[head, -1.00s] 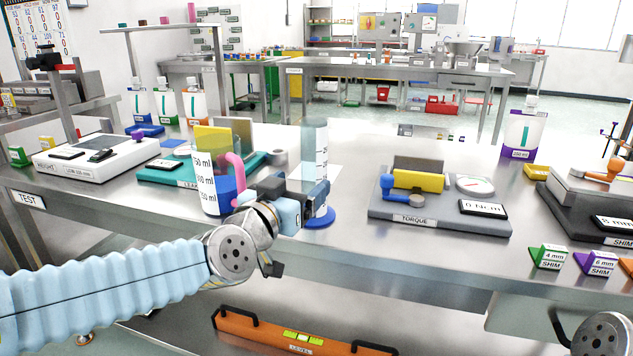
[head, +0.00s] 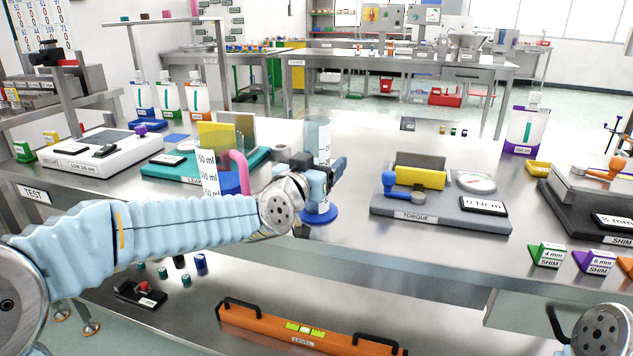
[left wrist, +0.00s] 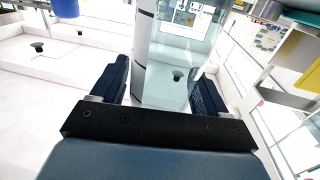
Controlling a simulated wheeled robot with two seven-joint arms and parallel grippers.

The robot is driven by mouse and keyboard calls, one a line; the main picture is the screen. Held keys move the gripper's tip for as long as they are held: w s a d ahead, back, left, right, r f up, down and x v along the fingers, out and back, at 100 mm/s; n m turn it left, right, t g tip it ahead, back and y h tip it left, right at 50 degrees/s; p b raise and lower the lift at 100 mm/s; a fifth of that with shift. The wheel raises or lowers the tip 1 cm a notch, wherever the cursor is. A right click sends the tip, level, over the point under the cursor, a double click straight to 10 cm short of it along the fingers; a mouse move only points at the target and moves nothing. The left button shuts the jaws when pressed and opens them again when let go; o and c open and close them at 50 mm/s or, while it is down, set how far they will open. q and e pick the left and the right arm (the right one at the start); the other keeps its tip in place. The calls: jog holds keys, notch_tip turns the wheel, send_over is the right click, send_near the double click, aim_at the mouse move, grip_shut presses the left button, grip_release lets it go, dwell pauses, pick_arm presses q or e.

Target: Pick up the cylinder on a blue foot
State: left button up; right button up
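The clear cylinder (head: 322,138) stands upright on its round blue foot (head: 319,215) on the bench, left of the torque device. My left gripper (head: 328,172) is at the cylinder's middle height and hides part of it. In the left wrist view the cylinder (left wrist: 165,45) rises between the two dark fingers of my left gripper (left wrist: 163,72). The fingers are spread, one on each side; I see a narrow gap at the left finger, and cannot tell whether the right one touches. My right gripper is out of view.
A graduated beaker (head: 207,172) with blue liquid and a pink handle (head: 238,168) stands just left of the gripper. The torque device (head: 440,208) is to the right. An orange level (head: 305,332) lies on the lower shelf. The bench front is clear.

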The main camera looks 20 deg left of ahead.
aim_at(317, 133)
pick_arm(q)
jog(key=c, duration=0.9)
jog(key=shift+o, duration=0.2)
jog(key=shift+r, duration=0.15)
jog(key=shift+r, duration=0.25)
notch_tip(317, 133, up, 3)
jog(key=shift+f+p, duration=0.2)
jog(key=shift+p, duration=0.35)
jog(key=s+r, duration=0.1)
jog(key=s+r+p, duration=0.1)
jog(key=r, duration=0.1)
jog(key=s+r+p, duration=0.1)
jog(key=shift+d+r, duration=0.15)
jog(key=shift+d, duration=0.2)
jog(key=s+d+r, duration=0.2)
jog(key=s+r, duration=0.3)
jog(key=s, duration=0.5)
jog(key=shift+s+d+r, duration=0.15)
jog(key=shift+s+d, duration=0.15)
jog(key=shift+d, duration=0.05)
